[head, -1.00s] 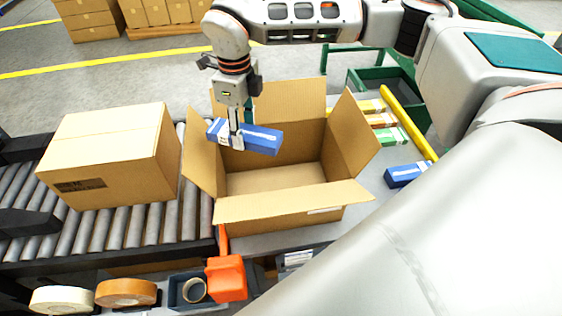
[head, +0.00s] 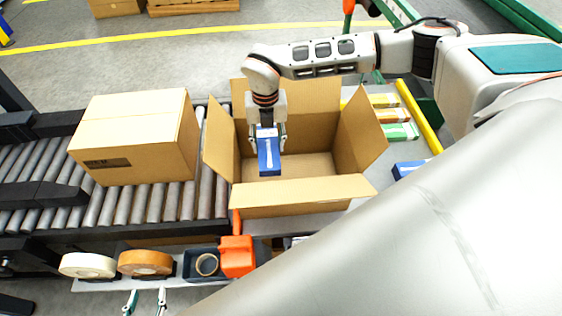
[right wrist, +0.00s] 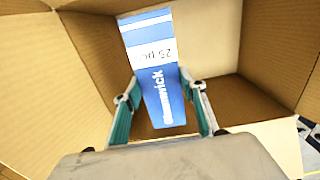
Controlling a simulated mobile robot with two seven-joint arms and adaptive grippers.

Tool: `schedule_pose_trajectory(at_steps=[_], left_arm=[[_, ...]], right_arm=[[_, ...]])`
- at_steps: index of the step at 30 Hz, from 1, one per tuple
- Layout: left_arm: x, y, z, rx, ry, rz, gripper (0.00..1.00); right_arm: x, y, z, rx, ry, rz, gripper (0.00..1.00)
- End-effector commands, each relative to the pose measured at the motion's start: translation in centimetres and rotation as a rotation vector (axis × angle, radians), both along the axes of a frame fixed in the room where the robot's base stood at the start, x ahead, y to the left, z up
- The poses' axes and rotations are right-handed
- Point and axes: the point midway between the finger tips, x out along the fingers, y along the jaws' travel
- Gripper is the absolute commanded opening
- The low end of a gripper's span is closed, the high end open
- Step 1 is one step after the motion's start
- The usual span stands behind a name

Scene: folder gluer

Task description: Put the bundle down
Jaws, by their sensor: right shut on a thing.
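The bundle (head: 269,158) is a blue and white block of cartons. My right gripper (head: 268,140) is shut on it and holds it inside the left part of the open carton (head: 300,192). In the right wrist view the bundle (right wrist: 163,95) shows between the two fingers, its white label band facing the camera, with bare cardboard around it. Whether its lower end touches the carton floor I cannot tell. My left gripper (head: 145,301) shows only its fingertips at the bottom edge of the head view, apart and empty.
The carton's flaps stand open. A closed carton (head: 137,140) sits on the roller conveyor (head: 120,205) to the left. Tape rolls (head: 146,262) and an orange tape dispenser (head: 237,255) are in front. More bundles (head: 400,132) lie right of the carton, beside a yellow rail (head: 418,117).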

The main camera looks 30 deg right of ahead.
Motion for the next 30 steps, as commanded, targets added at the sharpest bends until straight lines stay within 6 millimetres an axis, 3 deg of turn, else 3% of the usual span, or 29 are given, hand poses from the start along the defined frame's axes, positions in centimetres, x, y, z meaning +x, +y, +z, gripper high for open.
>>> schedule_pose_trajectory(at_steps=[15, 30], left_arm=[[-0.1, 0.2, 0.1, 0.003, 0.006, 0.004, 0.40], [-0.1, 0.0, -0.1, 0.000, 0.004, 0.002, 0.40]], right_arm=[[-0.2, 0.0, -12.3, 0.000, 0.004, 0.002, 0.16], [-0.1, 0.0, -17.8, 0.000, 0.002, 0.002, 0.16]])
